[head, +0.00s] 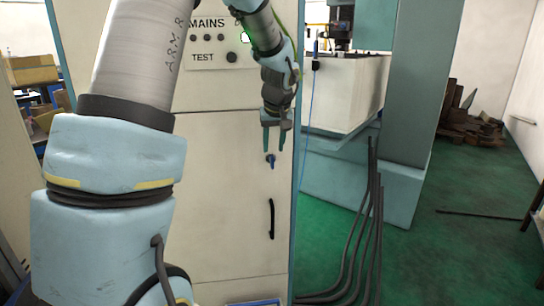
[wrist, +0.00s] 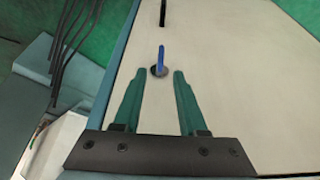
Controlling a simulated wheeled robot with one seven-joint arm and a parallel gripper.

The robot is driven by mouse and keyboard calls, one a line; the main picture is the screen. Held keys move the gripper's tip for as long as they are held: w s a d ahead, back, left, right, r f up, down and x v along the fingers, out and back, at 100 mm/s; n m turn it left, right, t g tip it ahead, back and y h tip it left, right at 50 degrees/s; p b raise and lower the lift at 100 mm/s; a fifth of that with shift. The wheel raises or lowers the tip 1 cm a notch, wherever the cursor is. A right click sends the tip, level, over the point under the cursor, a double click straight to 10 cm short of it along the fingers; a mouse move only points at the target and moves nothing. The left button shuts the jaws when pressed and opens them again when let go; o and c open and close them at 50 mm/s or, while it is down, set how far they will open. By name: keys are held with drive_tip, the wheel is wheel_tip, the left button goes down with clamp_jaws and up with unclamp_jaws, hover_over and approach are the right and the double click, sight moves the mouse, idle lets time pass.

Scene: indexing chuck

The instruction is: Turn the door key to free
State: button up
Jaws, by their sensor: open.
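The door key (head: 271,160) is a small blue key in a dark round lock on the cream cabinet door (head: 225,200). In the wrist view the key (wrist: 161,56) stands out from the lock, just beyond the fingertips and roughly centred between them. My gripper (head: 274,150) hangs just above the key in the head view, its two green fingers pointing down. In the wrist view my gripper (wrist: 160,75) is open and empty, with a clear gap between the fingers. I cannot tell whether the fingertips touch the door. No lock position marking is readable.
A black door handle (head: 271,218) is below the key. A panel with MAINS and TEST labels and a black button (head: 232,57) is above. Dark bent pipes (head: 365,245) rise from the green floor at the right. A teal machine column (head: 415,100) stands behind them.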

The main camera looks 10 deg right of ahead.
sight(272, 157)
drive_tip(key=p+x, duration=0.1)
drive_tip(key=x, duration=0.5)
clamp_jaws()
idle(0.5)
